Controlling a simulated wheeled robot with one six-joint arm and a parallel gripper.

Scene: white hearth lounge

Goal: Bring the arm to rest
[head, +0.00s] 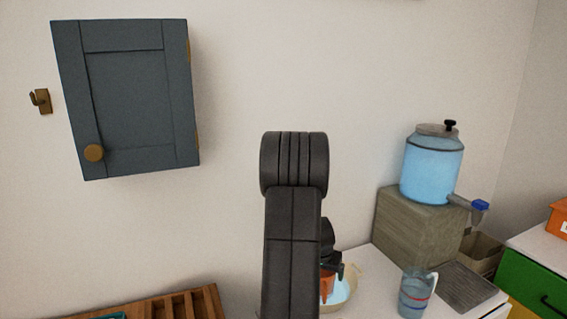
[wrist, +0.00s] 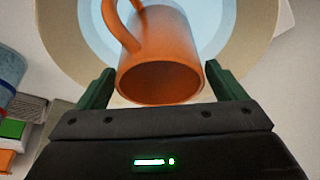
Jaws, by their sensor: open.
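My gripper (wrist: 159,70) is open in the wrist view, with one green finger on each side. An orange mug (wrist: 160,50) stands in front of the fingers, between their tips in the picture, with its handle toward the upper left. I cannot tell whether a finger touches it. The mug is in or over a round dish with a cream rim (wrist: 262,28) and pale blue inside. In the head view my raised arm hides most of the gripper, and only part of the mug (head: 327,287) and dish (head: 352,279) shows at its right.
A blue-filled dispenser (head: 431,172) stands on a wooden block (head: 405,225) at the right. A clear jug (head: 416,293) stands on the white counter (head: 375,265). A grey wall cabinet (head: 130,100) is shut at the upper left, beside a hook (head: 41,101). A slatted wooden rack (head: 170,306) is low left.

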